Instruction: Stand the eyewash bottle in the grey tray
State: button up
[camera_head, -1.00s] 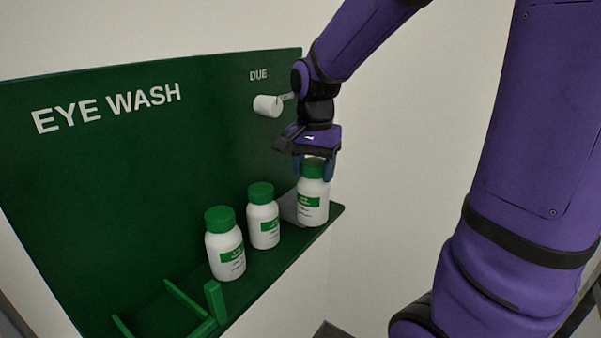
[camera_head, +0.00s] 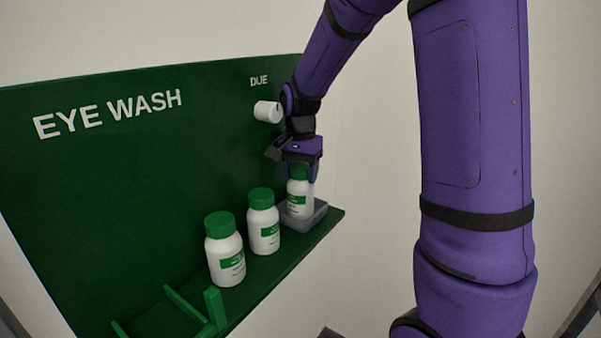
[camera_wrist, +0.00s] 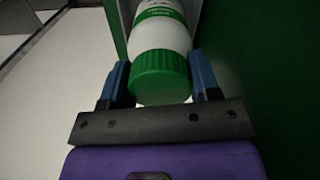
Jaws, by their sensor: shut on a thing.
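An eyewash bottle (camera_head: 298,200), white with a green cap and green label, is upright at the grey tray (camera_head: 307,219) near the right end of the green shelf. Its lower end appears to be inside the tray walls; I cannot tell whether it touches the floor of the tray. My gripper (camera_head: 300,172) comes down from above and is shut on this bottle near its cap. In the wrist view the bottle's green cap (camera_wrist: 160,77) sits between the two blue fingers of my gripper (camera_wrist: 160,84).
Two similar bottles stand on the shelf left of the tray, a middle one (camera_head: 263,222) and a nearer one (camera_head: 225,252). A green slotted rack (camera_head: 195,305) is at the near left end. A white cylinder (camera_head: 267,111) juts from the green back panel (camera_head: 120,180) by my wrist.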

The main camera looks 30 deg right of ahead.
jog(key=shift+f, duration=0.15)
jog(key=o, duration=1.4)
jog(key=shift+o, duration=0.2)
notch_tip(320, 180, up, 12)
jog(key=shift+o, duration=0.4)
